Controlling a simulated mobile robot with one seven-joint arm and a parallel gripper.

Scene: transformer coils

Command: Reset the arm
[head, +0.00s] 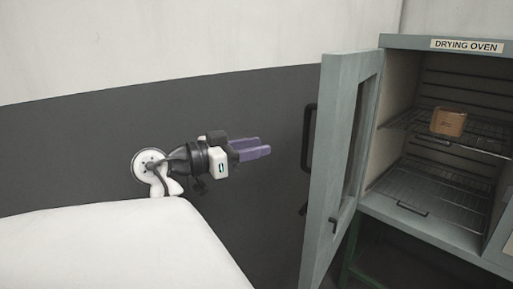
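My gripper (262,147) is in the middle of the head view, in front of the dark lower wall. Its purple fingers point right, toward the open oven door, with a gap of wall between the fingertips and the door. I see nothing held at the fingertips. The two fingers look close together from this side angle, and I cannot tell whether they are open or shut.
A drying oven (448,52) stands at the right with its grey-green door (334,160) swung open toward me. A copper-brown block (449,122) sits on the upper wire rack (485,139). The lower rack (435,195) looks empty. The space between gripper and door is clear.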

